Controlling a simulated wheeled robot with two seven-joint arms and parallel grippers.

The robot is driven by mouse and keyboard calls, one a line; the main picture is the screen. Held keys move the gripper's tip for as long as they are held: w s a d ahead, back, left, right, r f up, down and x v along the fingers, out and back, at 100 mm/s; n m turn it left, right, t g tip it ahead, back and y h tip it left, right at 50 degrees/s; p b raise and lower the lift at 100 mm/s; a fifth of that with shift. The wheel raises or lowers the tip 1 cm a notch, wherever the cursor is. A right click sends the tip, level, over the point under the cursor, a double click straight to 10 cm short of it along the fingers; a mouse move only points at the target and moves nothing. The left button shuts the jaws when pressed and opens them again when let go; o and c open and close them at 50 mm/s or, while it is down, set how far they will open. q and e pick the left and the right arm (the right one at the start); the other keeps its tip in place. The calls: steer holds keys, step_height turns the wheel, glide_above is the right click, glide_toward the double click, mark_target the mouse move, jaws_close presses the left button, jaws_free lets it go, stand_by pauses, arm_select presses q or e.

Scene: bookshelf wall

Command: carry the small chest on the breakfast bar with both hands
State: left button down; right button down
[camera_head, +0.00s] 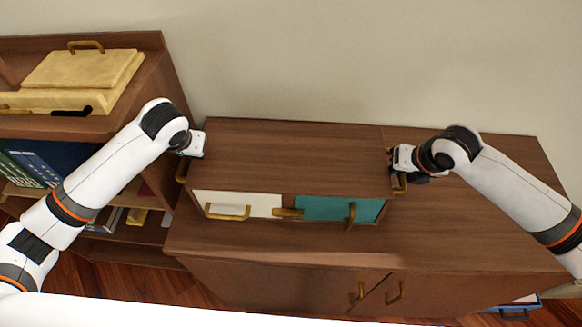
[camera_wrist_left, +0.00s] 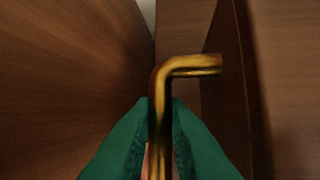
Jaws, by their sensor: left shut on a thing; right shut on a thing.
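The small chest (camera_head: 290,155) is a brown wooden box with a white drawer front (camera_head: 238,200) and a teal door front (camera_head: 335,208), both with brass handles. It is on or just above the brown cabinet top; I cannot tell if they touch. My left gripper (camera_head: 186,160) is at the chest's left side. In the left wrist view its green fingers (camera_wrist_left: 160,125) are shut on a brass side handle (camera_wrist_left: 160,90). My right gripper (camera_head: 398,172) is at the chest's right side, shut on the right brass handle (camera_head: 400,184); its fingertips are mostly hidden.
The brown cabinet (camera_head: 480,225) under the chest has bare top to the right and two brass-handled doors in front. A bookshelf (camera_head: 150,100) stands at left with a yellow box (camera_head: 80,70) on top and books (camera_head: 40,165) below. A pale wall is behind.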

arm_select(q)
steer(key=shift+w+r, duration=0.15)
steer(key=shift+r, duration=0.15)
arm_select(e)
steer(key=shift+w+r, duration=0.15)
steer(key=shift+r, duration=0.15)
